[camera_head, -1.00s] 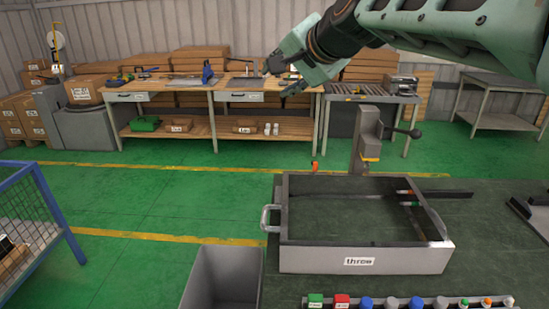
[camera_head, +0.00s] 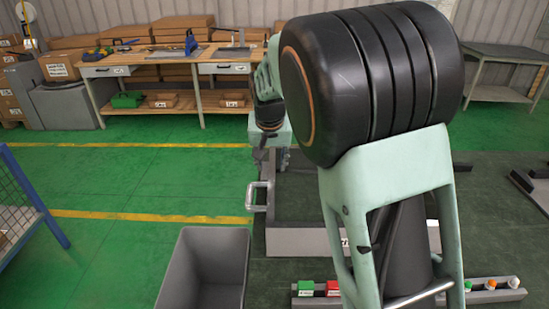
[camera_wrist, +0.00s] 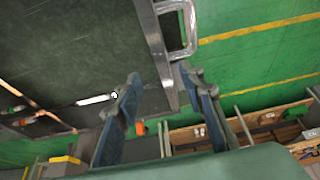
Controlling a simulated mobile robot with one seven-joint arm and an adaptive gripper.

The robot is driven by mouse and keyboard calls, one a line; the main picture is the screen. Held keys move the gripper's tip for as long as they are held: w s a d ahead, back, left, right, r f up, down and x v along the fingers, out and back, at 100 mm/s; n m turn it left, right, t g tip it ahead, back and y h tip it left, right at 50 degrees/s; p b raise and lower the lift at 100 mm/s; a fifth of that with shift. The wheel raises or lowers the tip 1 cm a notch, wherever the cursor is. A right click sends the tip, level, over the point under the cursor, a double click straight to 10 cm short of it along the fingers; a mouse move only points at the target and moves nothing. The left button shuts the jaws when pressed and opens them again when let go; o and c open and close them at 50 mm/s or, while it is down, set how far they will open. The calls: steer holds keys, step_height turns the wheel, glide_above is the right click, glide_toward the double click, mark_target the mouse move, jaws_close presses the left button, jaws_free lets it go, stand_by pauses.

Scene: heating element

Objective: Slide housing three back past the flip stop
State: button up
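Housing three is a grey, open rectangular frame (camera_head: 290,242) on the dark green bench top, with a handle (camera_head: 256,196) on its left side. My arm hides its right part and most of its label. My gripper (camera_head: 281,162) is over its back left corner, partly hidden. In the wrist view my gripper's fingers (camera_wrist: 160,78) are apart, on either side of the line of the housing wall (camera_wrist: 152,30), near the handle (camera_wrist: 179,28). Contact cannot be told. A small orange piece (camera_wrist: 140,128) shows beyond the fingers; I cannot tell whether it is the flip stop.
A grey bin (camera_head: 205,268) stands at the front left. A strip with coloured buttons (camera_head: 320,288) runs along the bench front. A blue mesh cage (camera_head: 25,200) is far left. A yellow-topped post (camera_wrist: 65,160) shows in the wrist view.

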mark_target(272, 179)
steer(key=shift+s, duration=0.1)
steer(key=x, duration=1)
steer(key=shift+w+f+p, duration=0.3)
steer(key=shift+p, duration=0.05)
steer(key=shift+c, duration=0.4)
jaws_close()
